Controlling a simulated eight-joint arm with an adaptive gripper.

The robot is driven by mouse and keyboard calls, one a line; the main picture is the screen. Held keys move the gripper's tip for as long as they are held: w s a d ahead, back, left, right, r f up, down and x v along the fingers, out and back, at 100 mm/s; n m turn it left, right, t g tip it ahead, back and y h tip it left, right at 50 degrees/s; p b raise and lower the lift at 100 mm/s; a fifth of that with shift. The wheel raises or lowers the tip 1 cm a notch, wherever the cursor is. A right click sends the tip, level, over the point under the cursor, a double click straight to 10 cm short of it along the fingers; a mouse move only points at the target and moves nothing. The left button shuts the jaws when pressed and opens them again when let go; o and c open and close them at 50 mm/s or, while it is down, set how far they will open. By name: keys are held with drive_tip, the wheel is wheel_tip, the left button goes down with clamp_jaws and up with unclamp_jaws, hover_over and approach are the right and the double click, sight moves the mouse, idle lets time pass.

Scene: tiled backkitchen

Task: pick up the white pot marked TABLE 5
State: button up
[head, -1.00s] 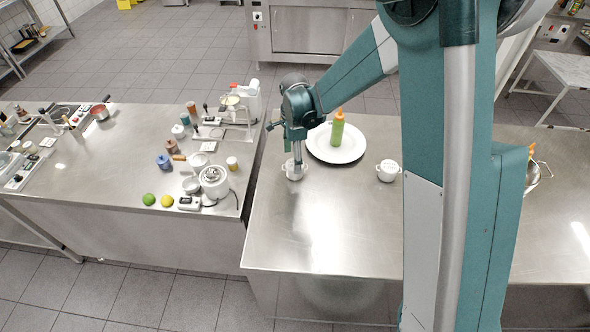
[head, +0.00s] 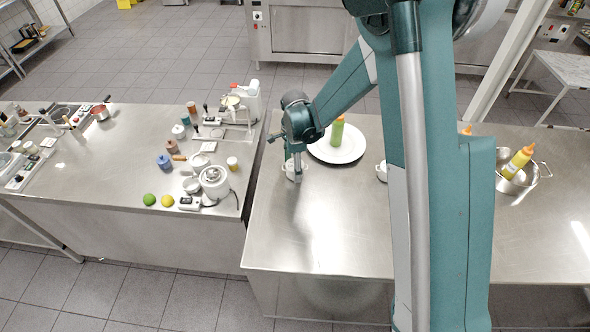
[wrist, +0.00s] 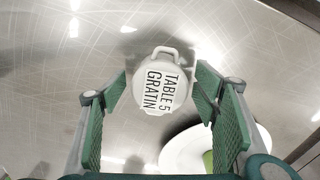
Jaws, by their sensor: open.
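The white pot marked TABLE 5 GRATIN (wrist: 160,83) stands on the steel table, its lettered lid facing the wrist camera and a loop handle at its top in that view. In the head view the pot (head: 289,170) shows only partly behind my gripper (head: 297,172). In the wrist view my gripper (wrist: 162,110) is open, with one green-padded finger on each side of the pot. Whether the pads touch it I cannot tell. A second white pot (head: 381,171) stands to the right, partly hidden by my arm.
A white plate (head: 351,153) with a green bottle (head: 337,131) on it is close behind and right of the pot. A steel pan (head: 541,172) holding a yellow bottle (head: 517,162) stands far right. The table front (head: 330,240) is clear.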

drive_tip(key=shift+c, duration=0.3)
drive_tip(key=c, duration=1)
drive_tip(key=shift+r, duration=0.15)
drive_tip(key=shift+c, duration=0.2)
drive_tip(key=shift+r, duration=4.85)
